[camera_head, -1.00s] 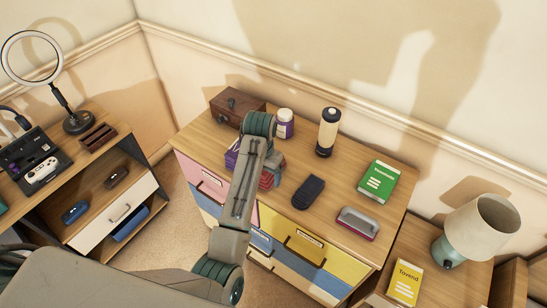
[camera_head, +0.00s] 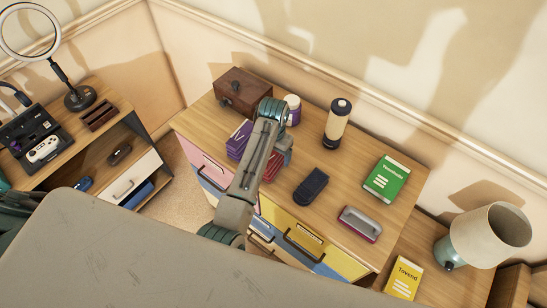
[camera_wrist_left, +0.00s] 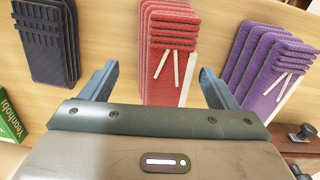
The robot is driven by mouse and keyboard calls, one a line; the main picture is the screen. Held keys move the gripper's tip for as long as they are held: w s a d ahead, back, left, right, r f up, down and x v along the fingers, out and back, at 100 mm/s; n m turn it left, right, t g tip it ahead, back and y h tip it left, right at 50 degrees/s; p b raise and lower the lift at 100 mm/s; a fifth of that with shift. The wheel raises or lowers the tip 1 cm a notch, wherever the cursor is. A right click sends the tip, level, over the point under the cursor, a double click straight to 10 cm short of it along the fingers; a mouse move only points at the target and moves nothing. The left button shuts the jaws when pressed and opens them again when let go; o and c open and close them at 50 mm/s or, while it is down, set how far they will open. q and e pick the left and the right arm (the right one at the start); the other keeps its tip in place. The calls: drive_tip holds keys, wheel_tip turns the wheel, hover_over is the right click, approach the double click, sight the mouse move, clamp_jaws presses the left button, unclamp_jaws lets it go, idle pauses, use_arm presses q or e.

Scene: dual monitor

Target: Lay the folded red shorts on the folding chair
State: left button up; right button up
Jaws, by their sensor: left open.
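The folded red shorts (camera_head: 270,172) lie on the wooden top of the colourful dresser, partly hidden by my left arm. In the left wrist view the red shorts (camera_wrist_left: 168,50) show as a layered stack with white cords, in line with the gap between my fingers. My left gripper (camera_wrist_left: 158,82) is open, with one finger to each side of the stack and nothing held. In the head view the left gripper (camera_head: 284,153) is over the shorts and mostly hidden by its arm. The folding chair and my right gripper are not in view.
Folded purple shorts (camera_head: 238,142) lie to the left and a dark folded item (camera_head: 311,186) to the right. A brown box (camera_head: 240,90), a white jar (camera_head: 293,108), a black-capped bottle (camera_head: 338,124) and a green book (camera_head: 386,178) stand around. The dresser front (camera_head: 318,252) has coloured drawers.

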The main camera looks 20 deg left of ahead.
use_arm(q)
drive_tip(key=f+p, duration=0.1)
drive_tip(key=f, duration=0.2)
drive_tip(key=shift+w+f+p, duration=0.2)
drive_tip(key=shift+f+p, duration=0.05)
drive_tip(key=shift+p, duration=0.15)
drive_tip(key=shift+s+f, duration=0.1)
drive_tip(key=shift+f, duration=0.55)
drive_tip(key=shift+c, duration=0.6)
drive_tip(key=c, duration=1)
drive_tip(key=shift+c, duration=0.5)
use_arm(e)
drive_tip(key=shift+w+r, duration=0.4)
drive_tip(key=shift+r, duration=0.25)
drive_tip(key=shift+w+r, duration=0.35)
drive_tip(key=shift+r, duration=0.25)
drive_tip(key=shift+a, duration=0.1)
